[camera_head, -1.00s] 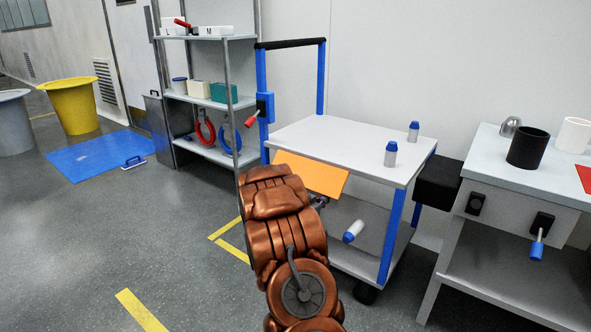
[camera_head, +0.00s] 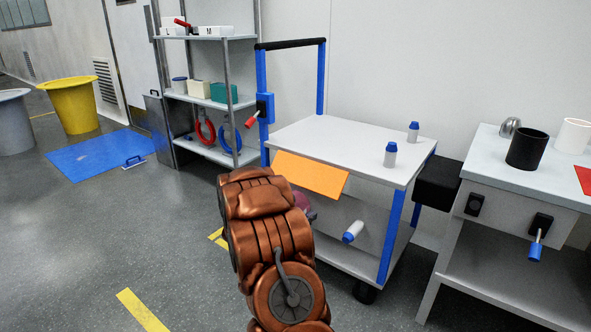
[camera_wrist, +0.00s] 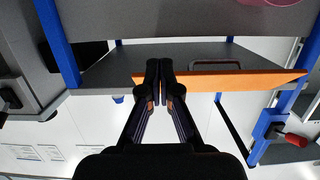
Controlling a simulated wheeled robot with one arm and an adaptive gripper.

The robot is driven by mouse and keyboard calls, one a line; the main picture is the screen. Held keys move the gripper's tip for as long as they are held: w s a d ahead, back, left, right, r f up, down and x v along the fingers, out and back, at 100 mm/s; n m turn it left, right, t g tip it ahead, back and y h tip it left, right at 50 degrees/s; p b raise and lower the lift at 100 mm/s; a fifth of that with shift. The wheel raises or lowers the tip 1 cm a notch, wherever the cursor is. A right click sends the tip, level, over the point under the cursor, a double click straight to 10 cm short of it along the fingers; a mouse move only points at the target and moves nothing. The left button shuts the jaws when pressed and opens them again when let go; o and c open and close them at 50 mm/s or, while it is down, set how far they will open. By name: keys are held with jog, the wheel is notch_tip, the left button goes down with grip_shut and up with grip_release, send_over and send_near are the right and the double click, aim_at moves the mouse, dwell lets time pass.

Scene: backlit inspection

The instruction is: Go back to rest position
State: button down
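My copper-coloured arm (camera_head: 265,225) rises in front of the cart (camera_head: 345,140) in the head view, and it hides my gripper there. In the wrist view my gripper (camera_wrist: 160,78) has its two dark fingers together, with nothing visible between them. An orange panel (camera_head: 311,177) hangs tilted at the cart's near edge, just beyond my arm. The panel (camera_wrist: 230,82) also shows behind and beside the fingertips in the wrist view; I cannot tell whether they touch it.
Two blue-capped bottles (camera_head: 390,155) (camera_head: 413,132) stand on the cart's top. Another bottle (camera_head: 353,231) lies on its lower shelf. A side table (camera_head: 480,150) with cups is at right, a shelf rack (camera_head: 195,95) at back left. The floor (camera_head: 120,240) at left is mostly clear.

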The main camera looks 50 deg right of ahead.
jog(key=shift+a+f, duration=0.15)
jog(key=shift+a, duration=0.45)
